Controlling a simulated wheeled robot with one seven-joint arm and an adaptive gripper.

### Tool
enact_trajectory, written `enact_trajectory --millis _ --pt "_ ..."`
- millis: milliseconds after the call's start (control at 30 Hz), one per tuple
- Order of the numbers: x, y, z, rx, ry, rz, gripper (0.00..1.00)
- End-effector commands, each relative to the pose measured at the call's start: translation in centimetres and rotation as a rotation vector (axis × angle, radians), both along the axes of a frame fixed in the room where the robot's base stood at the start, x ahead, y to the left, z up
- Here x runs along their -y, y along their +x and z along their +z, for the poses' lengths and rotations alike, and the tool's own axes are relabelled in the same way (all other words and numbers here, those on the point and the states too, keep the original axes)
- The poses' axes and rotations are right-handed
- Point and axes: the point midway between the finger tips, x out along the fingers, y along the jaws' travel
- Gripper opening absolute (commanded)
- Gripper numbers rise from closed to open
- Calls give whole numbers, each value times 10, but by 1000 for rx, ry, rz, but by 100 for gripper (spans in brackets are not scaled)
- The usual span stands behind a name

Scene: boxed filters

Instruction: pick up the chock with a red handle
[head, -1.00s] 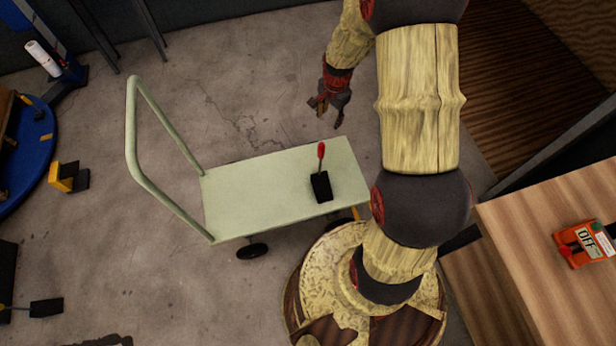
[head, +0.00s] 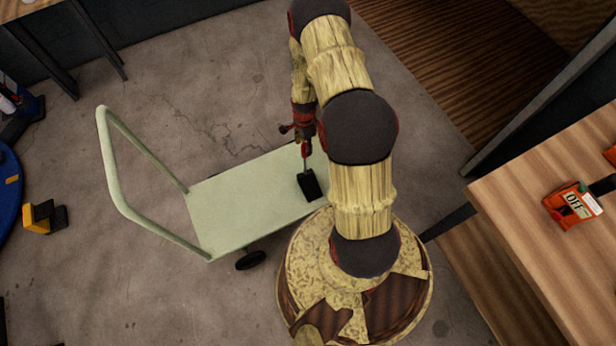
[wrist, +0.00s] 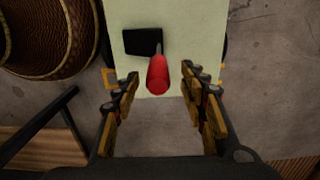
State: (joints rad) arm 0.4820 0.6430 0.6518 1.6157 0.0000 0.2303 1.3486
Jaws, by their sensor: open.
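The chock is a black block (head: 308,186) with a thin rod ending in a red handle (head: 305,150). It rests on the pale green platform of a cart (head: 245,200), near the platform's right end. In the wrist view the black block (wrist: 143,42) lies beyond the red handle (wrist: 158,74), which points toward the camera. My gripper (wrist: 160,98) is open, with one finger on each side of the handle's line. The handle's near end shows between or just beyond the fingertips; I cannot tell the exact depth. In the head view my gripper (head: 299,132) is at the handle's upper end, partly overlapping it.
The cart has a tall tubular push handle (head: 112,160) on its left. A wooden table (head: 530,210) with an orange box marked OFF (head: 572,205) stands at the right. A yellow and black chock (head: 43,217) lies on the floor at left. Concrete floor around the cart is mostly clear.

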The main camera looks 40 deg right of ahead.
Motion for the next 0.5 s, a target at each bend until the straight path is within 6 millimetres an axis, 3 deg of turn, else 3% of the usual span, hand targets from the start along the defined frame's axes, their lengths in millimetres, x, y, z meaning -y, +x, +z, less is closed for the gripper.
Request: enact_trajectory --millis 233,500 --pt "-4 -1 -39 -2 1 0 43" --pt "-4 -1 -44 -1 0 1 43"
